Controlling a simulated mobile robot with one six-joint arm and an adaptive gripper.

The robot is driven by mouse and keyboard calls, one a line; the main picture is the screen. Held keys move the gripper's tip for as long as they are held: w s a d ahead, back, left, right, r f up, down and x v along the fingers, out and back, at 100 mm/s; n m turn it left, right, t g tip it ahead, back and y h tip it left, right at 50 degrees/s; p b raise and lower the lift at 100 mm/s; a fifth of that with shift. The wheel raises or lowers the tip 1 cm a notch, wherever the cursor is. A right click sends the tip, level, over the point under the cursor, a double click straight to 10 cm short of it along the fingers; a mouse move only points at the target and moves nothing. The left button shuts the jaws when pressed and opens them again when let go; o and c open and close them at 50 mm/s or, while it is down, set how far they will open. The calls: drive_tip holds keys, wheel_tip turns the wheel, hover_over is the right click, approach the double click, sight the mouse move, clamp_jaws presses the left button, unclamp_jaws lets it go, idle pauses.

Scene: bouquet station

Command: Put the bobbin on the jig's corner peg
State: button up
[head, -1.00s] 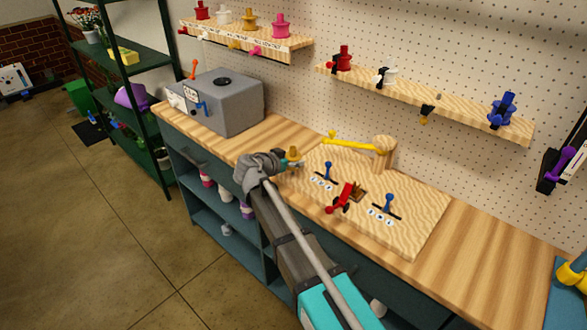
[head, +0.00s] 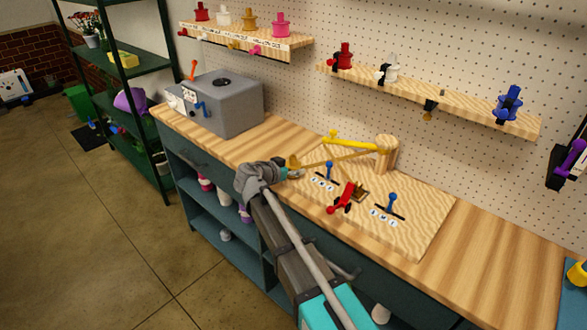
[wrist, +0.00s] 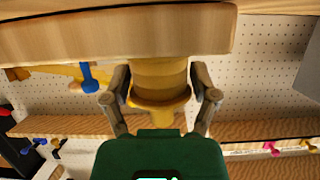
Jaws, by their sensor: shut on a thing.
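The yellow bobbin (wrist: 160,82) is between the fingers of my gripper (wrist: 160,98) in the wrist view, which is upside down. In the head view my gripper (head: 293,172) is shut on the bobbin (head: 293,161) at the left corner of the wooden jig board (head: 425,235). The board's edge (wrist: 70,42) covers the bobbin's far end in the wrist view. The corner peg is hidden, so I cannot tell whether the bobbin is around it. A thin gold strip (head: 335,160) runs from near the bobbin to the jig's wooden post (head: 387,152).
The jig carries blue levers (head: 329,172) (head: 391,203), a red piece (head: 346,197) and a yellow bar (head: 345,141). A grey box (head: 225,105) stands left on the bench. Wall shelves (head: 245,42) (head: 450,100) hold coloured bobbins. The right benchtop (head: 470,270) is clear.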

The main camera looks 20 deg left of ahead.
drive_tip(key=o, duration=1)
drive_tip(key=shift+r, duration=0.1)
drive_tip(key=shift+s+a+r+p, duration=0.25)
drive_tip(key=shift+s+p, duration=0.2)
drive_tip(key=shift+s, duration=0.05)
drive_tip(key=p+v, duration=0.3)
drive_tip(key=v, duration=0.7)
drive_tip(key=shift+s+a+p, duration=0.2)
drive_tip(key=shift+s+p, duration=0.1)
drive_tip(key=shift+s, duration=0.05)
drive_tip(key=shift+r, duration=0.1)
